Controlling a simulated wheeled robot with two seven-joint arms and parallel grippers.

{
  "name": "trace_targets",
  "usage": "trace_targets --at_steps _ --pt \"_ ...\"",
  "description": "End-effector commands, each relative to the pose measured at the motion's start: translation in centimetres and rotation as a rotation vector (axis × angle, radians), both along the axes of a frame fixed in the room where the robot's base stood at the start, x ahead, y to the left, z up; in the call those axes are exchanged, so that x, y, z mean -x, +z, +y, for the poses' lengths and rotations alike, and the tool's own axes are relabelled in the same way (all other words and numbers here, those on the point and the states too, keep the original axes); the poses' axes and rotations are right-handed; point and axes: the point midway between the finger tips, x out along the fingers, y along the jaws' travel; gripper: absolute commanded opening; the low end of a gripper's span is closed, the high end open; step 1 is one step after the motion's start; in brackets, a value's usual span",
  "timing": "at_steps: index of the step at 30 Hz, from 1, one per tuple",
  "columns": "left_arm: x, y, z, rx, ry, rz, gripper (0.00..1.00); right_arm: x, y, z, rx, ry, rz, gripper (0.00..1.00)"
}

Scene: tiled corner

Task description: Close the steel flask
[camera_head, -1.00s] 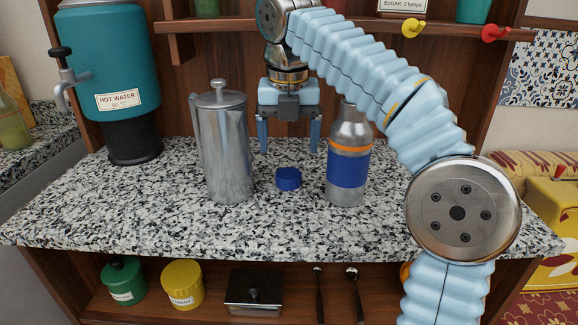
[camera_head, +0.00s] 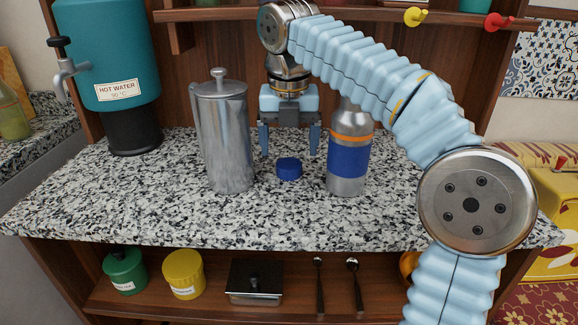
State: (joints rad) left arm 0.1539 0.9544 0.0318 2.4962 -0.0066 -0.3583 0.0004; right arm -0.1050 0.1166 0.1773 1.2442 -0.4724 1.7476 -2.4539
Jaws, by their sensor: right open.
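The steel flask (camera_head: 348,160) stands upright on the speckled counter, with a blue band and an orange ring. Its top is partly hidden by my right arm, so I cannot see its mouth clearly. A small blue cap (camera_head: 289,168) lies on the counter between the flask and a steel press pot. My right gripper (camera_head: 289,148) is open and points down. Its two fingers are apart and appear above and behind the cap, with nothing between them. My left gripper is not in view.
The steel press pot (camera_head: 225,135) stands left of the cap. A teal hot water dispenser (camera_head: 112,60) is at the back left. The front counter (camera_head: 280,220) is clear. The shelf below holds a green jar (camera_head: 124,272), a yellow jar (camera_head: 184,276), a dark box (camera_head: 254,283) and two spoons.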

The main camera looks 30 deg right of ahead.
Motion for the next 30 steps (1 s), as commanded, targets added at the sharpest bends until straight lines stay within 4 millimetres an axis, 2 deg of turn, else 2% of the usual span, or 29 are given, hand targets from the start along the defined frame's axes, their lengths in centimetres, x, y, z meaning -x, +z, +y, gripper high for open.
trace_targets --at_steps 3,9,20,30 --pt "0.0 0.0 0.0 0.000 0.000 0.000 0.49 -0.1 -2.0 -0.2 0.000 -0.002 0.005 0.83" --pt "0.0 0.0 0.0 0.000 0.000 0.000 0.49 -0.5 -4.1 -0.3 -0.001 -0.001 0.003 0.83" --pt "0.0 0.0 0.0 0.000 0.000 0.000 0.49 -0.5 -4.4 -0.3 0.000 0.000 0.001 0.83" --pt "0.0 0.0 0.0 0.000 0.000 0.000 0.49 -0.5 -4.4 -0.3 0.000 0.000 0.001 0.33"
